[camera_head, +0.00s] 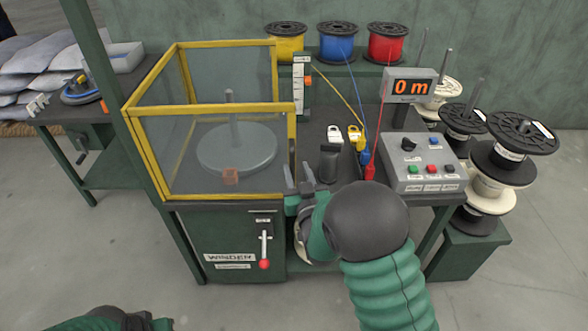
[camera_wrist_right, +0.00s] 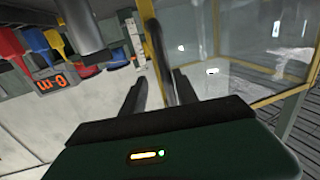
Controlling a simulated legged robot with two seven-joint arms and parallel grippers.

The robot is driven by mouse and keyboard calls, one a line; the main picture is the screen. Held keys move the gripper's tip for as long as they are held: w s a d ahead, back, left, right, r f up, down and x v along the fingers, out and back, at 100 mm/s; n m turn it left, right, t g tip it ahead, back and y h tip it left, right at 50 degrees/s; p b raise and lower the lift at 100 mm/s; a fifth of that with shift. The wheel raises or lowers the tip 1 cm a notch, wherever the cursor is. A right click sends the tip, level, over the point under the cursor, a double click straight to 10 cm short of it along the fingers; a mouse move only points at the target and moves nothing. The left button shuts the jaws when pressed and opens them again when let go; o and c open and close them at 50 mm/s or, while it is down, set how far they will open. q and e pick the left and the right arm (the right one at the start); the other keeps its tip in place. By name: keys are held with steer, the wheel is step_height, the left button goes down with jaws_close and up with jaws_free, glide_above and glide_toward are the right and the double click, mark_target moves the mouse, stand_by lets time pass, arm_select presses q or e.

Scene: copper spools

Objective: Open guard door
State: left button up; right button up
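The guard door (camera_head: 215,155) is the clear front panel in a yellow frame on the winder. It stands shut against the guard box, over a grey turntable (camera_head: 236,148) with an upright post. A thin black handle (camera_head: 292,155) stands upright at the door's right edge. In the right wrist view the dark handle bar (camera_wrist_right: 172,60) rises just beyond and between the fingertips. My right gripper (camera_head: 299,178) is open at the handle's lower end, and its two fingers also show in the wrist view (camera_wrist_right: 160,92). I cannot tell whether they touch it. Only part of my left arm shows at the bottom left.
A control box (camera_head: 421,162) with buttons and a "0 m" display (camera_head: 408,86) stand right of the door. Yellow, blue and red spools (camera_head: 337,42) line the back. Stacked spools (camera_head: 490,165) stand at far right. A red-knobbed lever (camera_head: 264,250) is on the winder's front.

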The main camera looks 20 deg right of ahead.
steer(key=shift+w+a+r, duration=0.15)
steer(key=shift+w+a, duration=0.7)
steer(key=shift+w, duration=0.2)
steer(key=shift+c, duration=1)
steer(key=shift+d, duration=0.55)
jaws_close()
steer(key=shift+a, duration=0.1)
steer(key=shift+a, duration=0.1)
